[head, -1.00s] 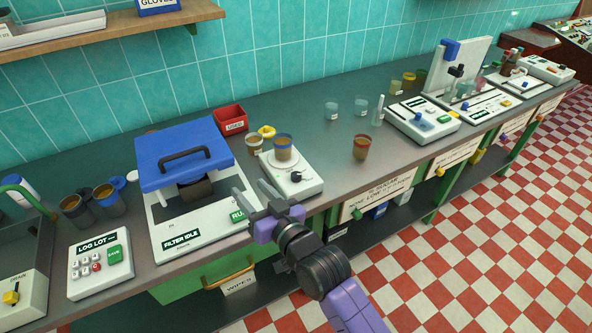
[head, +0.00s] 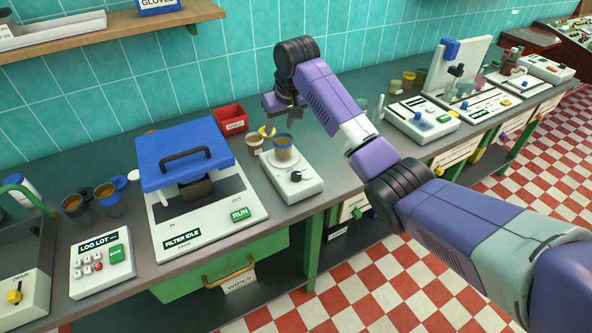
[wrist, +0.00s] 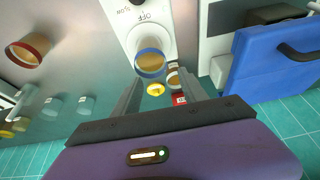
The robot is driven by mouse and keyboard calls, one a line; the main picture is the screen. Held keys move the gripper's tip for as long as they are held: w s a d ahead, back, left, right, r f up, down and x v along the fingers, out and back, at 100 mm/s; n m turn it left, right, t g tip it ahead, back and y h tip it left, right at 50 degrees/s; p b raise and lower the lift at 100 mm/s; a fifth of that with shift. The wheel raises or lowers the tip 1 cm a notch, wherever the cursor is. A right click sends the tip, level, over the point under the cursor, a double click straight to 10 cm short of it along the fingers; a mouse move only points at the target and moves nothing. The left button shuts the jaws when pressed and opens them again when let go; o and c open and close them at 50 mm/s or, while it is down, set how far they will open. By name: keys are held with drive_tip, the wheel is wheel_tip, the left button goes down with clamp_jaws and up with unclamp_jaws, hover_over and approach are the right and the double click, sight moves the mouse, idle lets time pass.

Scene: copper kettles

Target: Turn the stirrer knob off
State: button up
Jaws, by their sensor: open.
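The stirrer is a white box (head: 310,188) with a black knob (head: 296,176) on its front part. A brown-filled beaker with a blue rim (head: 283,148) stands on its plate. In the wrist view the knob (wrist: 137,2) is cut by the top edge, beside upside-down "OFF" and "LOW" lettering; its pointer direction is unclear. The beaker also shows there (wrist: 150,62). My gripper (head: 280,112) is open and empty, above and behind the stirrer, pointing down. In the wrist view its fingers (wrist: 163,80) are apart, with the beaker ahead of them.
A yellow ring-like item (head: 267,131), a small brown-filled cup (head: 254,145) and a red bin (head: 231,120) are close behind the stirrer. The blue-lidded filter machine (head: 185,155) stands to its left. A red-rimmed cup (wrist: 28,50) stands on the counter, hidden by my arm in the head view.

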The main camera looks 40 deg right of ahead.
sight(296, 174)
drive_tip(key=s+f+g, duration=0.1)
drive_tip(key=s, duration=0.1)
drive_tip(key=s+a+f+g, duration=0.1)
drive_tip(key=s, duration=0.2)
drive_tip(key=s+f+g+y, duration=0.1)
drive_tip(key=s+g, duration=0.1)
drive_tip(key=s, duration=0.1)
drive_tip(key=shift+a+f, duration=0.3)
drive_tip(key=shift+f, duration=0.3)
wheel_tip(296, 174, down, 7)
drive_tip(key=shift+f+p, duration=0.15)
drive_tip(key=shift+p, duration=0.5)
clamp_jaws()
